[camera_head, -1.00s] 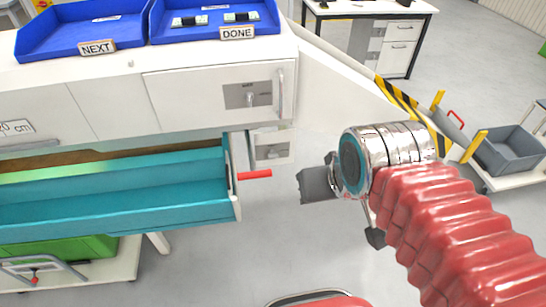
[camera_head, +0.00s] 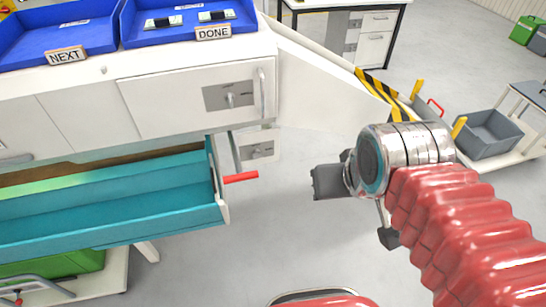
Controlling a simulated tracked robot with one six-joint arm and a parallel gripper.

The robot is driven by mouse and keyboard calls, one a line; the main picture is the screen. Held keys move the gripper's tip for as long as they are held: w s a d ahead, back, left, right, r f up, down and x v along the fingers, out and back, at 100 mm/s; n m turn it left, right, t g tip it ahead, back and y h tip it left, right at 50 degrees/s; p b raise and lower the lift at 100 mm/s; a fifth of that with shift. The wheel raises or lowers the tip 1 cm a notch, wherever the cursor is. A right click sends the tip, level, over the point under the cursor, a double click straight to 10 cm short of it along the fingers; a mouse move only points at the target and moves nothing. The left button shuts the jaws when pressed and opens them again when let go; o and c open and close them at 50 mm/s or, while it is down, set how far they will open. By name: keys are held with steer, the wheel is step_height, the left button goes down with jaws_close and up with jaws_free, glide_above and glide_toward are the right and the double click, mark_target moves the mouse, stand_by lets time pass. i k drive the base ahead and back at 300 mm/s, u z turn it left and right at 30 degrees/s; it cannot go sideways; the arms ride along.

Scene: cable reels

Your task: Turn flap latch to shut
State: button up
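The flap latch appears to be the small metal lever on a grey plate (camera_head: 230,96), on the right part of a white front panel (camera_head: 165,100). A vertical bar handle (camera_head: 263,94) is beside it. A second, similar plate with a lever (camera_head: 260,151) shows lower down, behind the red-tipped rod. My gripper (camera_head: 352,212) is to the right of and below the panel, apart from both latches. Dark grey parts show at its left and lower side, but the wrist hides much of it. I cannot tell whether it is open, and I see nothing held.
Blue trays (camera_head: 60,35) stand on top. A striped barrier (camera_head: 375,90) and a grey bin (camera_head: 487,135) are at the right. Floor is clear between trough and gripper.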

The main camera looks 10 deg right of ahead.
mark_target(256, 155)
steer(key=z, duration=0.6)
steer(key=k, duration=0.5)
steer(key=u, duration=1.9)
steer(key=i, duration=0.5)
